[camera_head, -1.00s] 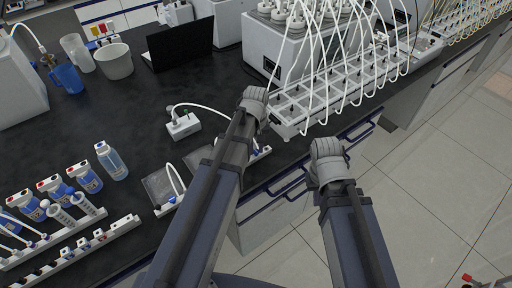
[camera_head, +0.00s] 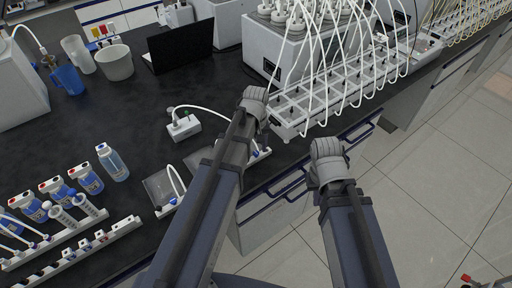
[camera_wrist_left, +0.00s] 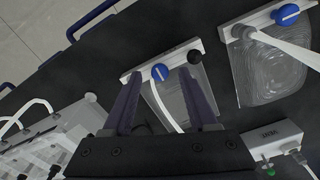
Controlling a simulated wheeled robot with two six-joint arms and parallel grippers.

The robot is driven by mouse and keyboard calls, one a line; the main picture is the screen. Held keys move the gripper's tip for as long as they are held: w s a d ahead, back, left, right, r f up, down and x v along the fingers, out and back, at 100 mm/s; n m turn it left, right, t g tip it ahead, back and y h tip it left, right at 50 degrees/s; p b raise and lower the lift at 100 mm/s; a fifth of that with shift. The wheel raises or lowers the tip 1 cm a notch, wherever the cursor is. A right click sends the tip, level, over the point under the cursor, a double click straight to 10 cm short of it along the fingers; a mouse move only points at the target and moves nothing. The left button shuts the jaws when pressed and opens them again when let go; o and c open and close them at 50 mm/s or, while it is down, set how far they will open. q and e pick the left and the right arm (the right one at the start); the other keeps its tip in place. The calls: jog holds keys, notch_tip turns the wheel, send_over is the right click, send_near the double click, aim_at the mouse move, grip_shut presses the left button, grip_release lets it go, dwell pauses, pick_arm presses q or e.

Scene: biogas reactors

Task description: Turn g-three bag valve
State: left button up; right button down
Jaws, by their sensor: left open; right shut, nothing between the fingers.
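Clear gas bags with white bars and blue valves lie along the bench edge. In the left wrist view, one blue valve (camera_wrist_left: 160,72) sits between the fingertips of my left gripper (camera_wrist_left: 158,80), which is open with a finger on each side; I cannot tell whether they touch. Its bag (camera_wrist_left: 172,100) lies below the bar, with a white tube. A second blue valve (camera_wrist_left: 287,15) is at the upper right, on another bag (camera_wrist_left: 270,70). No g-three label is readable. In the head view, my left arm hides much of the nearer bag. My right gripper (camera_head: 327,158) is shut and empty, beyond the bench edge.
A tubed rack (camera_head: 345,95) stands just right of my left gripper. A small white box (camera_head: 183,126) with a tube is behind the bags. Blue-labelled bottles (camera_head: 90,178) and a valve strip (camera_head: 75,255) are at the left. Bench drawers (camera_head: 275,210) lie below the edge.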

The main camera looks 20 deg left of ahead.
aim_at(256, 152)
pick_arm(q)
notch_tip(256, 152, up, 7)
jog(key=p, duration=0.6)
jog(key=s+d+m+y, duration=0.1)
jog(key=s+d+m, duration=0.8)
jog(key=s, duration=0.5)
jog(key=shift+s+d+m, duration=0.35)
jog(key=shift+d+m, duration=0.05)
jog(key=shift+d, duration=0.8)
